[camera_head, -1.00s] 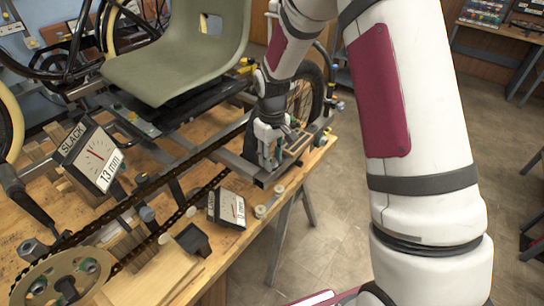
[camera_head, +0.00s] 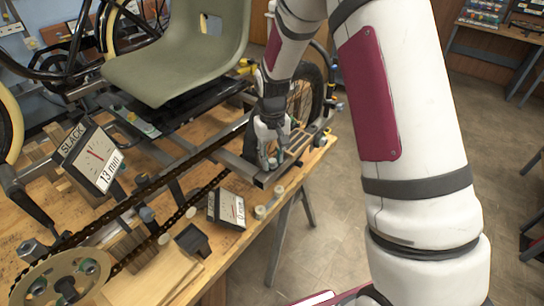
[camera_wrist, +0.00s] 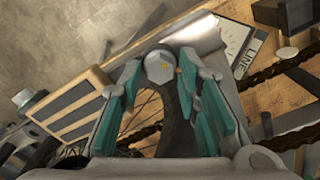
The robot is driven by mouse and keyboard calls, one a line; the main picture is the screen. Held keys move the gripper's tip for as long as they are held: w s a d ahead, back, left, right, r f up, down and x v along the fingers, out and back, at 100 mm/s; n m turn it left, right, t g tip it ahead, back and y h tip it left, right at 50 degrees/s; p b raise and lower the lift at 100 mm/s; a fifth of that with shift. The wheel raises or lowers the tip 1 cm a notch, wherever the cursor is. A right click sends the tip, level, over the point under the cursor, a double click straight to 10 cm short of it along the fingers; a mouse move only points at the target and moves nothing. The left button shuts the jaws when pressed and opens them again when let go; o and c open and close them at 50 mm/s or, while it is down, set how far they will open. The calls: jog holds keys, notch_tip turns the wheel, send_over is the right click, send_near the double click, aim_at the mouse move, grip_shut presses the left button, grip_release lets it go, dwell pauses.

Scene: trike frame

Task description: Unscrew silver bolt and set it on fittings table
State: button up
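The silver bolt (camera_wrist: 160,67) shows its hexagonal head in the wrist view, near the end of a grey metal frame piece. My gripper (camera_wrist: 160,72) has its two teal-padded fingers on either side of the bolt head, with narrow gaps visible, so it looks open around it. In the head view my gripper (camera_head: 268,162) points down at the rear end of the trike frame (camera_head: 262,178), above the bench's right edge. The bolt cannot be made out there. A table (camera_head: 505,32) with trays of small parts stands at the upper right; I cannot tell if it is the fittings table.
The wooden workbench (camera_head: 200,275) carries the chain (camera_head: 205,192), a gauge reading 13 mm (camera_head: 92,158) and a smaller gauge (camera_head: 227,208). A slotted wooden block (camera_wrist: 72,105) lies beside my gripper in the wrist view.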

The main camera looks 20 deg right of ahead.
jog(key=shift+m, duration=0.6)
jog(key=shift+m, duration=0.9)
jog(key=shift+m, duration=0.8)
jog(key=c, duration=0.6)
jog(key=shift+n, duration=0.9)
